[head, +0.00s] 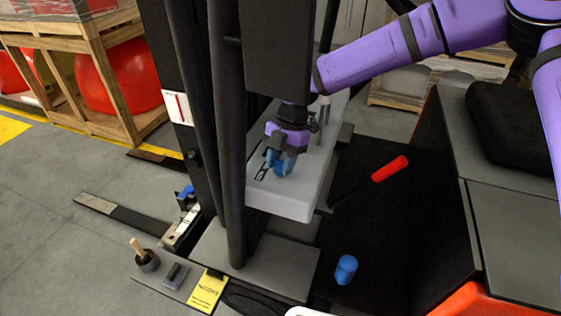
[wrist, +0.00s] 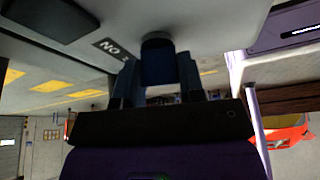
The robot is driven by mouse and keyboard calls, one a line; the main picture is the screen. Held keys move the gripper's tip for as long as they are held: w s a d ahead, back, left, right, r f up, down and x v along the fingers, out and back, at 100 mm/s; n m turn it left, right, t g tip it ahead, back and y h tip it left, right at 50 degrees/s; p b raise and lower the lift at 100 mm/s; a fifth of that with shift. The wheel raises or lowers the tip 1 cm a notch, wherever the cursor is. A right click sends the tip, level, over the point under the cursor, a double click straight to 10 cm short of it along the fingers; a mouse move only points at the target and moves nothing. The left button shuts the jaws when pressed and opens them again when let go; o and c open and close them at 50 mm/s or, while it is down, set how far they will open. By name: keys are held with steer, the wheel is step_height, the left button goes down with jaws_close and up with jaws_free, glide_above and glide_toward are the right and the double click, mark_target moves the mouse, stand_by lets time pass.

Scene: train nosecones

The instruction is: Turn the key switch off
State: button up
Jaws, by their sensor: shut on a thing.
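The key switch is a dark blue knob (wrist: 157,62) on the grey console panel (head: 290,205). In the wrist view it sits between the two fingers of my gripper (wrist: 156,84), which are shut on it. In the head view my gripper (head: 280,163) reaches down onto the panel top, and its fingers hide most of the knob. A black label (head: 262,172) lies beside the knob. In the wrist view this label (wrist: 113,48) shows letters that read "NO" from this angle. The knob's exact turn angle cannot be told.
Black mast posts (head: 229,130) stand just left of the panel. A red-handled lever (head: 389,169) is on the right. A blue cylinder (head: 346,269) stands on the dark floor below. A black seat (head: 515,125) is farther right. A yellow card (head: 208,290) lies at the front.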

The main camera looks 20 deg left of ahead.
steer(key=shift+n+h, duration=0.5)
steer(key=shift+n, duration=0.8)
steer(key=o, duration=0.9)
steer(key=shift+o, duration=0.2)
steer(key=v, duration=0.7)
steer(key=shift+w+r, duration=0.2)
